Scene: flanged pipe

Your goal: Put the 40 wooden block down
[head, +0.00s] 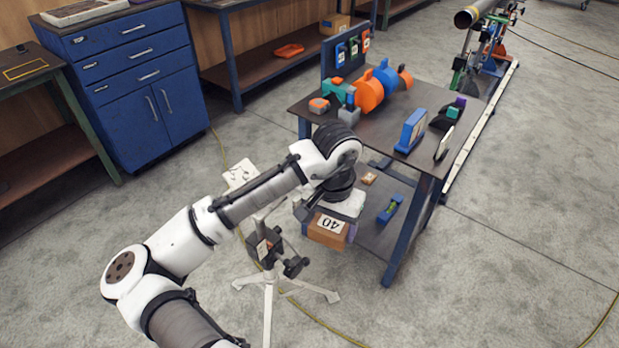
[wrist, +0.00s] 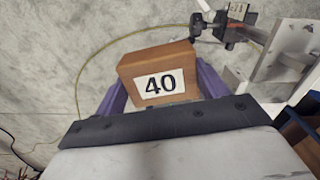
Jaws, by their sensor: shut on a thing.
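The wooden block (head: 326,238) is brown with a white label reading 40. It also shows in the wrist view (wrist: 158,62), between the two purple fingers. My gripper (wrist: 160,90) is shut on the block, one finger at each side. In the head view my gripper (head: 328,226) holds the block in front of the steel table's left side. In the wrist view the floor shows behind the block, with no surface seen touching it. The far finger is mostly hidden in the head view.
A white tripod stand (head: 268,290) with dark clamps is close left of the block. The steel table (head: 385,150) carries orange and blue parts; its lower shelf (head: 372,232) holds a green-and-blue level (head: 390,208) and a small tan piece. A blue cabinet (head: 130,75) stands back left. Open floor (head: 500,280) lies right.

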